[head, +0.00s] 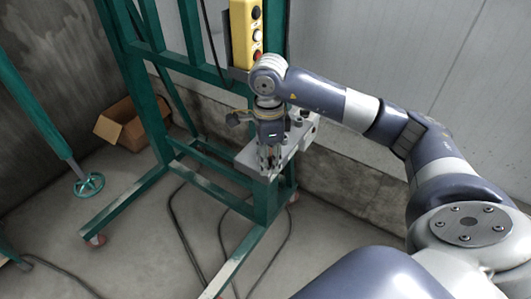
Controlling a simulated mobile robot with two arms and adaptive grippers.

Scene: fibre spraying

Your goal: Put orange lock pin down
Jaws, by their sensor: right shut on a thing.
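My right gripper (270,157) points down over a small light-grey metal shelf (247,158) on the green frame. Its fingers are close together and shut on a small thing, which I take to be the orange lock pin. The pin itself is too small and too covered by the fingers to make out. The fingertips are at or just above the shelf's surface; I cannot tell if they touch it. My left gripper is not in view.
The green steel frame (190,152) stands on castors before a low concrete wall. A yellow push-button box (245,35) hangs just above my right wrist. Dark knobs (297,118) sit on the shelf. A cardboard box (123,123) and loose cables (180,215) lie on the floor.

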